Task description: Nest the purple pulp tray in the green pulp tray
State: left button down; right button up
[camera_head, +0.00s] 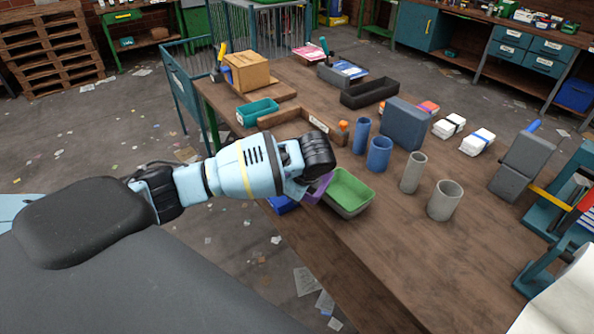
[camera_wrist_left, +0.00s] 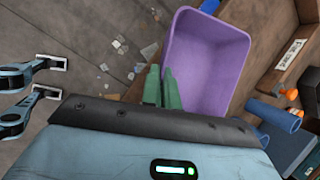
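The purple pulp tray (camera_wrist_left: 208,62) fills the upper middle of the left wrist view, its empty inside facing the camera. My left gripper (camera_wrist_left: 162,88) has its two green fingers close together at the tray's left wall, one on either side of it. In the head view a small part of the purple tray (camera_head: 317,188) shows below my left wrist; the rest is hidden, and so are the fingers. The green pulp tray (camera_head: 349,187) stands on the table just right of the purple one, with a grey edge showing below it. I cannot tell whether the two trays touch.
Blue cups (camera_head: 379,154) and grey cups (camera_head: 444,200) stand right of the green tray. A blue tray (camera_head: 284,204) lies partly hidden under my left arm by the table edge. A wooden divider (camera_head: 300,122) and teal tray (camera_head: 258,110) are behind.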

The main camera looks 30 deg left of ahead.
pick_arm(q)
jog(key=s+d+f+n+g+h, duration=0.1)
jog(key=s+d+f+n+g, duration=0.1)
jog(key=s+d+n, duration=0.3)
jog(key=s+d+f+n+g, duration=0.3)
jog(key=s+d+n, duration=0.3)
jog(key=s+n, duration=0.5)
jog(key=shift+s+f+g+h, duration=0.35)
jog(key=shift+s+g+h, duration=0.1)
jog(key=shift+g, duration=0.25)
jog(key=shift+d, duration=0.15)
